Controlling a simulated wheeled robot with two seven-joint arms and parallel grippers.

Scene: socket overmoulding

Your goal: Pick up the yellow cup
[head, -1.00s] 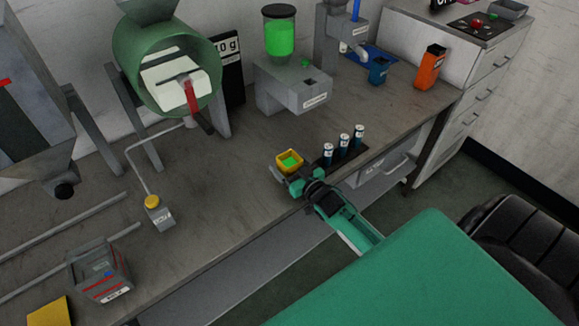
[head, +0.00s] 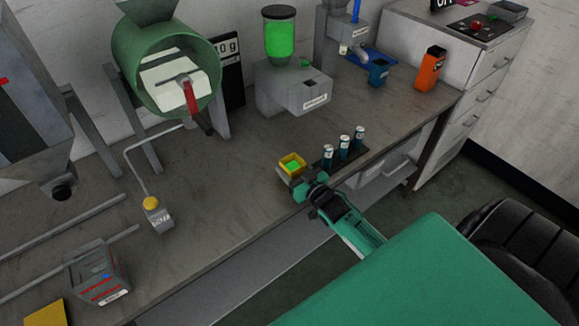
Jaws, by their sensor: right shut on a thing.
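The yellow cup (head: 291,160) is a small square cup with bright green material inside. It is at the middle of the bench, near its front edge. My right gripper (head: 297,177) reaches in from the lower right and is shut on the cup's near side. The cup looks upright; I cannot tell whether it is clear of the bench top. My left gripper is not in view.
Several dark blue vials (head: 344,147) stand just right of the cup. A dispenser with a green-filled jar (head: 280,40) stands behind it. A green drum machine (head: 165,65) is at the back left. The bench (head: 225,205) is clear left of the cup.

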